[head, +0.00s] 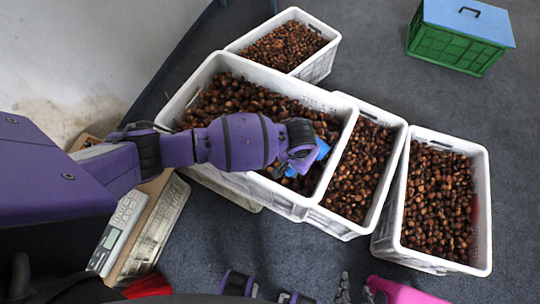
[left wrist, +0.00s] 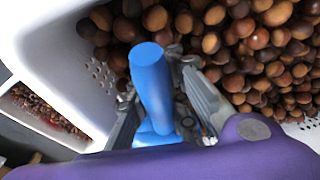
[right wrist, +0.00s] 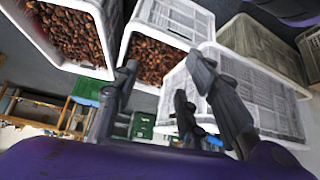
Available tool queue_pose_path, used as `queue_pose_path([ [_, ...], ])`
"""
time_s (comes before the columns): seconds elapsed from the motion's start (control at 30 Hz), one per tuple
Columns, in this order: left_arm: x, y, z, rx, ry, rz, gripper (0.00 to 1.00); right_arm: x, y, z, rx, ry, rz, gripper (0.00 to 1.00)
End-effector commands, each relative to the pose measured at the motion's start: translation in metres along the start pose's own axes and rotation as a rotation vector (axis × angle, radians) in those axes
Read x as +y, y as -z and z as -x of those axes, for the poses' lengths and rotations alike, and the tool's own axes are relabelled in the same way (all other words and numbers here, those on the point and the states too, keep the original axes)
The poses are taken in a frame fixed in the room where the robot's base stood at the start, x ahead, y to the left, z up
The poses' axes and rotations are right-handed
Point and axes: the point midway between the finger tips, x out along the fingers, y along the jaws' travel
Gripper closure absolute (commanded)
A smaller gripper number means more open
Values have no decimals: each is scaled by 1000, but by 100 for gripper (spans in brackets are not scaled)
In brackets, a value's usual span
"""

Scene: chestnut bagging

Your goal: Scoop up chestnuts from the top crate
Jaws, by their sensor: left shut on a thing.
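The top crate (head: 262,192) is white, full of brown chestnuts (head: 235,98), and sits raised among the other crates in the head view. My left gripper (head: 303,150) reaches over it from the left. It is shut on a blue scoop (head: 322,149), whose handle stands up between the fingers in the left wrist view (left wrist: 152,80). The scoop's lower part is hidden by the gripper, so I cannot tell whether it holds chestnuts. My right gripper (head: 358,291) is low at the bottom edge, away from the crate; its fingers are apart and empty in the right wrist view (right wrist: 163,85).
White chestnut crates stand behind (head: 318,68) and at right (head: 482,215). A green crate with a blue lid (head: 465,22) is at top right. A scale (head: 122,225) stands at left, and a pink object (head: 400,292) is at the bottom. Grey floor is clear at lower centre.

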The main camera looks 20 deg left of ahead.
Motion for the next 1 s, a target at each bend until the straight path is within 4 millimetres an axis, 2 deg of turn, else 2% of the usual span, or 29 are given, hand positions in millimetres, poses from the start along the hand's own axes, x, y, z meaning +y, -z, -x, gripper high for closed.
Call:
queue_pose_path([
  [0.03,0,7,14,18,-1,-1,100,1,9,6,8,-2,-1,60],
  [0.4,-1,7,52,70,0,-1,100,7,37,32,39,-11,-12,60],
  [0.7,0,3,65,88,-2,0,100,7,53,40,61,-10,-18,60],
  [1.0,0,1,64,87,-2,0,100,8,47,42,50,-11,-19,60],
])
